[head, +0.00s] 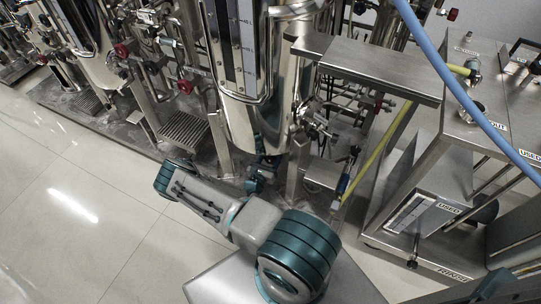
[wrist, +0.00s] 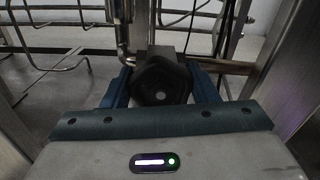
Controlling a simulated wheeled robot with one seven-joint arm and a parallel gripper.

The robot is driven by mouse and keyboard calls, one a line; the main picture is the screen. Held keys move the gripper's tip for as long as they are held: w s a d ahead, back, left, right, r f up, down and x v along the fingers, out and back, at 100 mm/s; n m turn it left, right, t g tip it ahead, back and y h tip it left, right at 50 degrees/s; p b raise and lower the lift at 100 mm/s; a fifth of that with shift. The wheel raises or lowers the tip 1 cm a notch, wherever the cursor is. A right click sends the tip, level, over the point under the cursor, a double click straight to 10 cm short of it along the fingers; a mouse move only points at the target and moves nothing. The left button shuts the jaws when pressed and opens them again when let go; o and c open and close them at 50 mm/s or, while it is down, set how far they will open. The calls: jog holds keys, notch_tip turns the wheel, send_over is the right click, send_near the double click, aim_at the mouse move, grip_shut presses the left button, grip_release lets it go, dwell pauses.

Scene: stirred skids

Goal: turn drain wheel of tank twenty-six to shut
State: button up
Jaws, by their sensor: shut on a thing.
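A dark lobed hand wheel (wrist: 160,84) with a pale centre dot sits between the two blue fingers of my gripper (wrist: 160,90) in the wrist view. The fingers are closed on its left and right sides. A bent steel pipe (wrist: 123,40) runs down beside the wheel's block. In the head view my gripper (head: 257,178) reaches under the large steel tank (head: 255,110), low near the floor. The wheel is hidden there by my arm and the tank. No tank number is readable, and the wheel's open or shut position cannot be told.
Steel frame legs (head: 300,165) stand close on the right of my gripper. A steel cart (head: 440,160) with labels stands further right, and a blue hose (head: 450,75) hangs across it. Red-handled valves (head: 185,87) line the skids at left. The tiled floor (head: 80,190) at left is clear.

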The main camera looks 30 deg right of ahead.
jog(key=m+p, duration=0.3)
jog(key=m, duration=0.2)
jog(key=shift+s+r, duration=0.15)
jog(key=shift+s+m+p, duration=0.1)
jog(key=shift+m+p, duration=1)
jog(key=shift+m, duration=1.3)
jog(key=shift+f, duration=0.25)
jog(key=o, duration=1)
jog(key=shift+c, duration=0.2)
jog(key=shift+r, duration=0.1)
jog(key=p+v, duration=0.1)
jog(key=v, duration=1.2)
jog(key=shift+s+a, duration=0.2)
jog(key=shift+a, duration=0.05)
jog(key=shift+p, duration=0.3)
